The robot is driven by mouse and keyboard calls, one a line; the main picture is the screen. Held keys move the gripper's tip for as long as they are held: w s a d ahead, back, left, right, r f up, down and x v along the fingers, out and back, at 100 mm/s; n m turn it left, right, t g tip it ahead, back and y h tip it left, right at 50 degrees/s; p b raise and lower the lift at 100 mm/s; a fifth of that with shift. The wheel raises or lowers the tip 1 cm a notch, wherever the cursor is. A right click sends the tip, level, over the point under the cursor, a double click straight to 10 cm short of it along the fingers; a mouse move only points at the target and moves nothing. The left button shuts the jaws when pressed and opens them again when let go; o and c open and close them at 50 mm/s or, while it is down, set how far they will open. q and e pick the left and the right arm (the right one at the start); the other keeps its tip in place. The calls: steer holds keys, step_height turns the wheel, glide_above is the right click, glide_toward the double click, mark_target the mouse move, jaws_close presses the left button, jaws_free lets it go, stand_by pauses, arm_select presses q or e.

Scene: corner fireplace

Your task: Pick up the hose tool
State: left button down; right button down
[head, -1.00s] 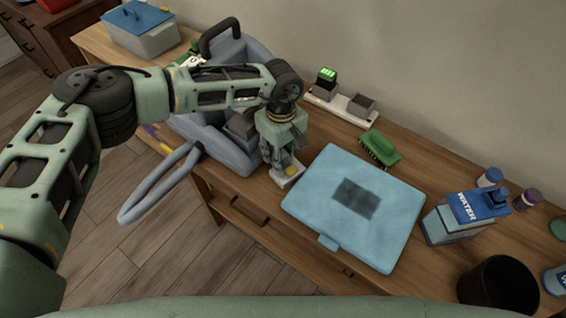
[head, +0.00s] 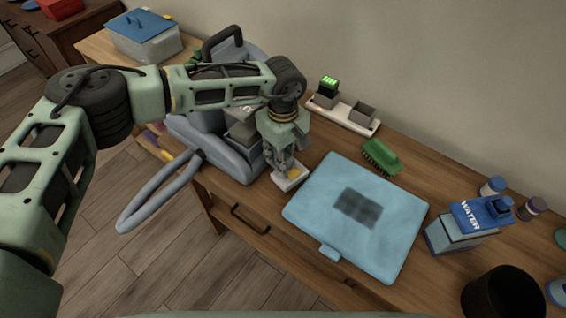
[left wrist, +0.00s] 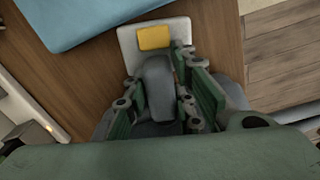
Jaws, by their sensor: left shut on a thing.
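The hose tool has a pale, flat head with a yellow patch; the head (head: 291,179) shows under my left gripper in the head view. My left gripper (head: 285,163) points down over the desk and is shut on the hose tool. In the left wrist view the tool's dark grey neck (left wrist: 156,85) sits between the fingers of the left gripper (left wrist: 160,100). Its pale head (left wrist: 128,42) sticks out beyond the fingertips. A grey-blue machine with a black handle (head: 222,40) and a looped hose (head: 160,192) stands to the left, partly hidden by my arm. My right gripper is not in view.
A light blue case (head: 400,225) lies just right of the tool. A green brush (head: 380,156), a charger strip (head: 343,112), a water container (head: 466,228) and a black cup (head: 503,293) stand farther right. A lidded box (head: 145,38) stands far left.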

arm_select(q)
steer(key=shift+r, duration=0.8)
steer(key=s+d+r+b, duration=0.3)
steer(key=s+d+r, duration=0.4)
steer(key=s, duration=0.2)
steer(key=shift+d, duration=0.2)
